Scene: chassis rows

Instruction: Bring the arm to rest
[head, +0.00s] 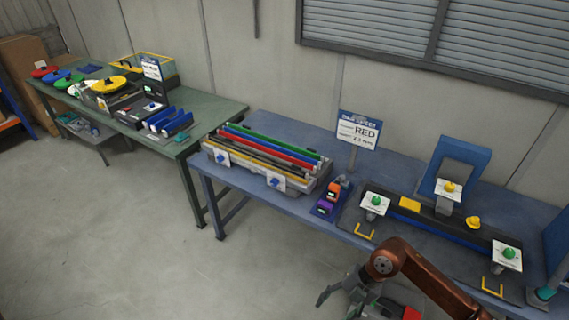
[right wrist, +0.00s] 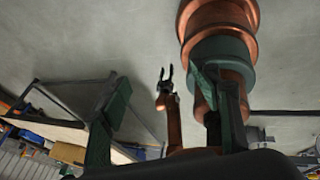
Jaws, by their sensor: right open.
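My right arm, copper coloured, enters the head view from the bottom right. Its dark grey-green right gripper (head: 341,293) is over the floor in front of the blue table, open, with nothing seen between its fingers. In the right wrist view its two fingers (right wrist: 165,84) stand wide apart. A smaller copper arm with a dark two-fingered gripper, my left gripper (right wrist: 166,74), shows beyond them, its fingers apart and empty. My left arm is outside the head view.
A green table (head: 215,105) with coloured reels stands at left. The floor (head: 130,240) at left is clear.

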